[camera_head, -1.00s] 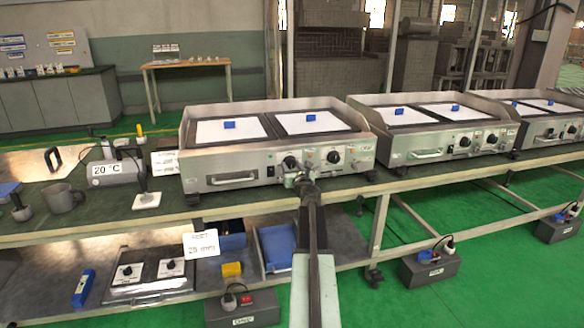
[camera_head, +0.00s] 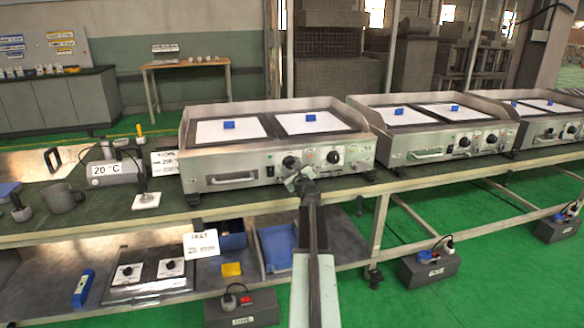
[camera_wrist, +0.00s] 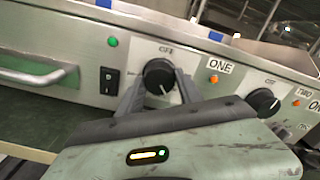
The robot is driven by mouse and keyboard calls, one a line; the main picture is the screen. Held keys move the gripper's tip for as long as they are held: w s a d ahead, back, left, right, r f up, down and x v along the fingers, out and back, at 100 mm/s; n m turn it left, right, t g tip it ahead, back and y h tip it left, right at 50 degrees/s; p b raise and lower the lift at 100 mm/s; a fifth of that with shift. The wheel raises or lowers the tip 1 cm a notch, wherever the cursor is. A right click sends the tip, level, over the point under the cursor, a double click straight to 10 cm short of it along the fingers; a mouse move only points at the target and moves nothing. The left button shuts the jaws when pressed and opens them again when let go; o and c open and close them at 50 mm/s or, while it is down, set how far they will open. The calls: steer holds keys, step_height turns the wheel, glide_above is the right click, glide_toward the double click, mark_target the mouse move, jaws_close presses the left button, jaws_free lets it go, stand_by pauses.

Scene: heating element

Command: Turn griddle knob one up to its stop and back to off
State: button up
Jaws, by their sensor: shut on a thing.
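Griddle knob one (camera_wrist: 157,71) is a round black knob with a white pointer line, on the steel front panel beside the ONE label (camera_wrist: 219,67). In the wrist view its pointer slants down and slightly right, away from the OFF mark above it. My gripper (camera_wrist: 160,86) has one dark finger on each side of the knob and is shut on it. In the head view my gripper (camera_head: 300,181) is just below and right of the knob (camera_head: 291,162), at the front of the nearest griddle (camera_head: 228,155). The fingers cover the knob's lower sides.
Knob two (camera_wrist: 263,102) is close on the right. A rocker switch (camera_wrist: 107,80) and a green lamp (camera_wrist: 112,41) are on the left, with a drawer handle (camera_wrist: 38,76) beyond. An amber lamp (camera_wrist: 214,79) sits under the ONE label. More griddles stand along the bench to the right.

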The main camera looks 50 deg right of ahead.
steer(key=n, duration=0.4)
steer(key=shift+s+n, duration=0.15)
steer(key=shift+n, duration=0.15)
steer(key=n, duration=0.3)
steer(key=shift+d+n, duration=0.1)
steer(key=shift+n, duration=0.2)
steer(key=n, duration=0.4)
steer(key=shift+r+n, duration=0.1)
steer(key=shift+n, duration=0.2)
steer(key=n, duration=0.3)
steer(key=shift+n, duration=0.3)
steer(key=n, duration=1.1)
steer(key=shift+r, duration=0.1)
steer(key=shift+n, duration=0.3)
